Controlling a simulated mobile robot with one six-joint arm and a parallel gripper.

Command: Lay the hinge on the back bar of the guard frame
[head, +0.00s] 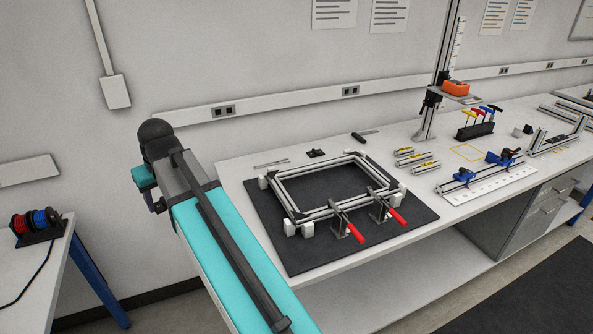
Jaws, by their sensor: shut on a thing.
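The guard frame (280,191) is a rectangle of silver bars with black corner pieces. It lies on a dark mat (285,258) on the white bench, on pale corner blocks. Its back bar (318,167) runs along the wall side and looks bare. Two toggle clamps with red handles, one at left (347,227) and one at right (390,208), stand at its front bar. My gripper is not visible; my turquoise arm rises at the left, apart from the frame. I cannot make out the hinge for sure. A small black part (316,153) lies on the bench behind the mat.
Several short silver profiles (412,158) lie right of the mat. Farther right are a blue-clamped fixture (487,178), an upright stand (428,115) and a rack of coloured-handled tools (476,130). A side table with cable reels (36,222) stands at far left.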

